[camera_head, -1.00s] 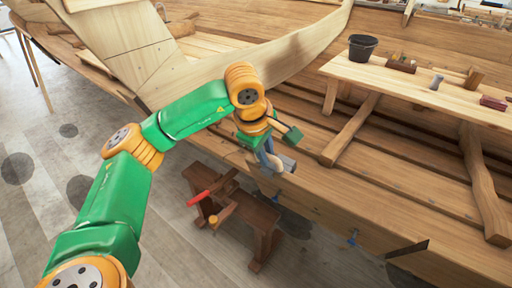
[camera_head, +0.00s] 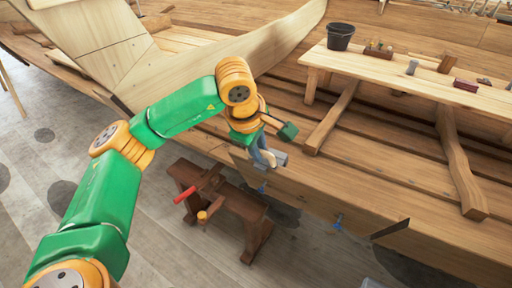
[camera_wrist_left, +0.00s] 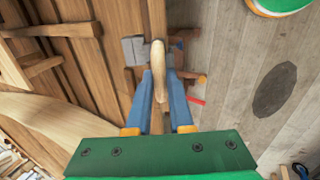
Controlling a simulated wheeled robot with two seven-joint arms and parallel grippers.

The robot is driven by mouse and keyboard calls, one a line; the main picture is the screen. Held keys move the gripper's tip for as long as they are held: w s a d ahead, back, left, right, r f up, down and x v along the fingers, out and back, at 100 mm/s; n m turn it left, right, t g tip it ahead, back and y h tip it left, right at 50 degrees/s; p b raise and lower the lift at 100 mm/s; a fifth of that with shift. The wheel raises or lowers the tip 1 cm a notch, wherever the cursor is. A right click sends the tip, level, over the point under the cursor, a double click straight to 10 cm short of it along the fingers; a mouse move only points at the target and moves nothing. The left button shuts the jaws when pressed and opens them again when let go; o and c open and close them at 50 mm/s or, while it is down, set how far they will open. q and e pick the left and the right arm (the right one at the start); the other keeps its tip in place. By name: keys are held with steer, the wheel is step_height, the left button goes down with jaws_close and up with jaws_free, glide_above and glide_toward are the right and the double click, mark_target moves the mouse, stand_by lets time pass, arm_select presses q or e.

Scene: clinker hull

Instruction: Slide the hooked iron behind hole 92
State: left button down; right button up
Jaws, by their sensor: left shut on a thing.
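My left gripper (camera_head: 264,152) hangs at the upper edge of the hull's near plank (camera_head: 310,188). In the left wrist view its two blue fingers (camera_wrist_left: 159,88) are shut on a pale wooden handle (camera_wrist_left: 157,65). A grey metal block (camera_wrist_left: 133,50) sits at the far end of this tool, which I take to be the hooked iron. The block also shows in the head view (camera_head: 277,157), close to the plank edge; I cannot tell whether it touches. Hole 92 cannot be made out. My right gripper is not in view.
A brown wooden trestle (camera_head: 245,208) with a red-handled tool (camera_head: 184,195) stands below the plank. Blue fittings (camera_head: 338,221) sit along the plank's lower edge. A bench (camera_head: 400,72) with a dark bucket (camera_head: 341,36) stands behind. Grey floor lies open on the left.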

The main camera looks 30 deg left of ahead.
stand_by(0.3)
arm_select(q)
steer(key=c, duration=1.2)
jaws_free()
steer(key=shift+c, duration=0.2)
steer(key=o, duration=0.5)
steer(key=shift+s+r, duration=0.1)
steer(key=shift+r, duration=0.05)
step_height(320, 180, up, 8)
steer(key=p, duration=0.7)
steer(key=shift+r, duration=0.2)
steer(key=shift+f, duration=0.25)
